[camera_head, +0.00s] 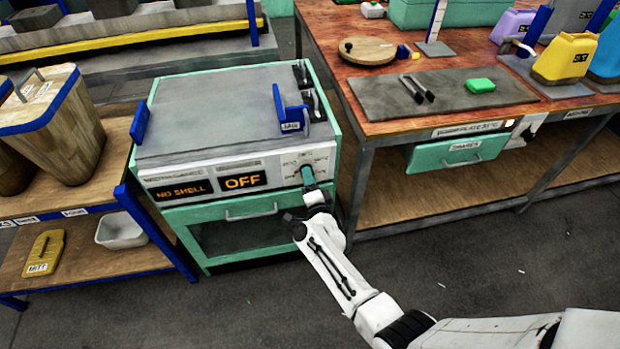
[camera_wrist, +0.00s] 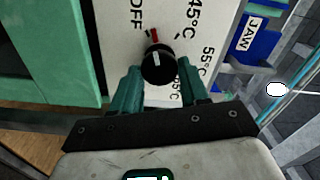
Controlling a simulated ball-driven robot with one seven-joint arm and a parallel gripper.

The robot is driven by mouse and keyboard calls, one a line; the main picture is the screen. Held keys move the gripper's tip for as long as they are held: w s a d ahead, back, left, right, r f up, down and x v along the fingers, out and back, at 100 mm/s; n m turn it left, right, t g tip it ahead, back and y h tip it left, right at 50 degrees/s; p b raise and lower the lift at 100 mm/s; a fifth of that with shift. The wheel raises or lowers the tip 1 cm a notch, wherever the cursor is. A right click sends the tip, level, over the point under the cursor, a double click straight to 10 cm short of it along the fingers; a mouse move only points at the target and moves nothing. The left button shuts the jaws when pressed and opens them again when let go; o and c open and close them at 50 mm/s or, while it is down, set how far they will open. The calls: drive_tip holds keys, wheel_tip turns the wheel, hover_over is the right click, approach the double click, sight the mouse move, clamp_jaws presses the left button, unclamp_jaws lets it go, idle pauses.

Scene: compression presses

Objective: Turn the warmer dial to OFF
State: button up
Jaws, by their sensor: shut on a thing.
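The warmer (camera_head: 235,130) is a teal cabinet with a grey top and a white front panel. Its orange display (camera_head: 243,181) reads OFF, and a second display (camera_head: 182,190) reads NO SHELL. The black dial (camera_wrist: 158,65) carries a red mark that points up in the wrist view, between the OFF label (camera_wrist: 137,14) and the 45°C label (camera_wrist: 193,16), nearer OFF. My gripper (camera_head: 308,178) is at the right end of the panel. In the wrist view its two teal fingers (camera_wrist: 158,85) are shut on the dial, one on each side.
A workbench (camera_head: 385,125) with a teal drawer (camera_head: 457,152) stands close on the right. A shelf unit (camera_head: 95,235) with wooden bins and a white tub (camera_head: 121,231) stands on the left.

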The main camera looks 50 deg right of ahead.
drive_tip(key=shift+a+n, duration=0.1)
drive_tip(key=shift+n, duration=1.2)
drive_tip(key=shift+f+p, duration=0.1)
drive_tip(key=shift+p, duration=0.2)
drive_tip(key=o, duration=1)
drive_tip(key=shift+o, duration=0.2)
drive_tip(key=p+v, duration=0.4)
drive_tip(key=v, duration=0.6)
drive_tip(key=shift+s+a, duration=0.25)
drive_tip(key=shift+s, duration=0.1)
drive_tip(key=shift+w+n, duration=0.1)
drive_tip(key=shift+n, duration=0.2)
